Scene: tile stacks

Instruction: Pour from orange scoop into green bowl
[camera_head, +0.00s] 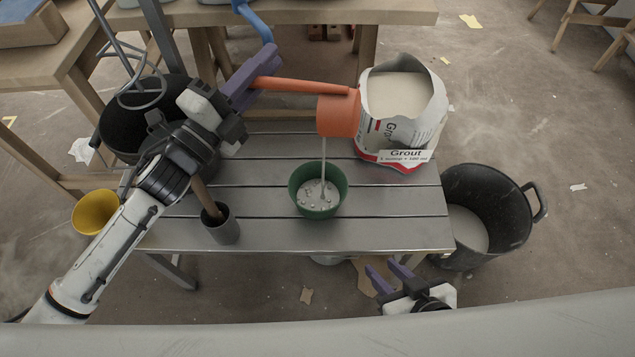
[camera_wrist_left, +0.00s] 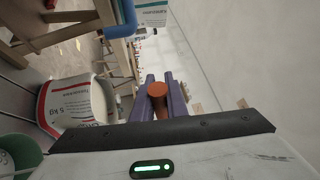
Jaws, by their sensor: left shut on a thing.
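The orange scoop (camera_head: 338,112) is tipped over the green bowl (camera_head: 318,190), and a thin pale stream falls from it into the bowl. The bowl stands on the grey slatted table and has pale material with small lumps inside. My left gripper (camera_head: 250,78) is shut on the scoop's handle, up and left of the bowl; the handle end (camera_wrist_left: 157,92) shows between the purple fingers in the left wrist view. A bowl edge shows at that view's lower left (camera_wrist_left: 18,155). My right gripper (camera_head: 390,278) is empty, its purple fingers apart, below the table's front edge.
An open grout bag (camera_head: 405,115) stands right of the scoop, close to it. A grey cup (camera_head: 222,228) with a wooden handle stands left of the bowl. A black bucket (camera_head: 500,210) is right of the table, a yellow bucket (camera_head: 97,212) left. The table's front right is clear.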

